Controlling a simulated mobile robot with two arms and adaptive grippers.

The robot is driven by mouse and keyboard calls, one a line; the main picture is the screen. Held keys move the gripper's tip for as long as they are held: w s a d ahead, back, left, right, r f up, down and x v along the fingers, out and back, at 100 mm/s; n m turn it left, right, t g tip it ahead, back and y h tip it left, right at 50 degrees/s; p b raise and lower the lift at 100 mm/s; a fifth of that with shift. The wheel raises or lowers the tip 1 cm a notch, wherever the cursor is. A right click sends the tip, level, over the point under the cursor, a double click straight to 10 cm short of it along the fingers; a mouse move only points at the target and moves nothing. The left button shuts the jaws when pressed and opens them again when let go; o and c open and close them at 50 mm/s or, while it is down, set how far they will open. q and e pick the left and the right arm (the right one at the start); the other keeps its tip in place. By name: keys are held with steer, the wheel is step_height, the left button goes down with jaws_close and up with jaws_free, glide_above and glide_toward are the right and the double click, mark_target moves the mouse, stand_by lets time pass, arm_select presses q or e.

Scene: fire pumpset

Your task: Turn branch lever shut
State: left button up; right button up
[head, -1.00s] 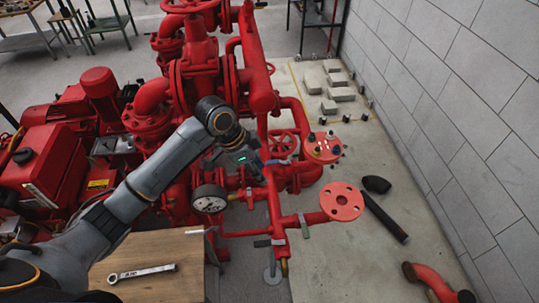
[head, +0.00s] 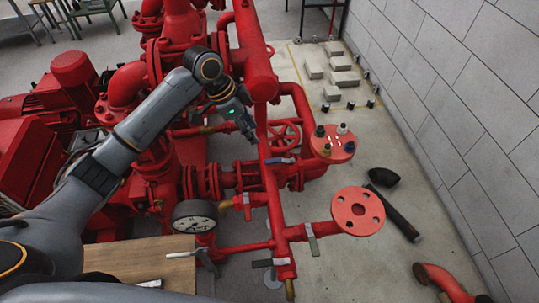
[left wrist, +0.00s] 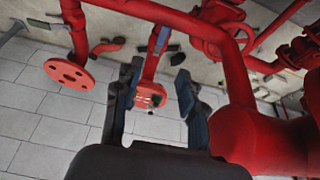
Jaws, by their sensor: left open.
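A blue lever (head: 281,161) sits on the red pipework left of the bolted flange (head: 332,143); I take it as the branch lever. In the left wrist view a bluish lever (left wrist: 162,40) shows on the pipe above the bolted flange (left wrist: 150,96). My left gripper (head: 249,132) is above and to the left of the blue lever, apart from it. In the wrist view its two fingers (left wrist: 156,78) are spread, with nothing between them. Other grey levers (head: 313,240) sit on the lower pipes. My right gripper is not in view.
A thick red vertical pipe (head: 256,60) stands close to the left gripper. A pressure gauge (head: 195,217) is below it. A bare flange (head: 357,211) sticks out to the right. A block wall (head: 460,90) bounds the right side. Loose pipe pieces (head: 395,212) lie on the floor.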

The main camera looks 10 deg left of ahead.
arm_select(q)
steer(key=f, duration=0.1)
steer(key=p, duration=0.2)
glide_toward(273, 160)
steer(key=x, duration=0.7)
steer(key=shift+d+f, duration=0.15)
steer(key=shift+f, duration=0.05)
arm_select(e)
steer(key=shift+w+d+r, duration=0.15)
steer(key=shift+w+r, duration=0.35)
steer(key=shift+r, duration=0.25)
arm_select(q)
steer(key=shift+c, duration=0.2)
jaws_close()
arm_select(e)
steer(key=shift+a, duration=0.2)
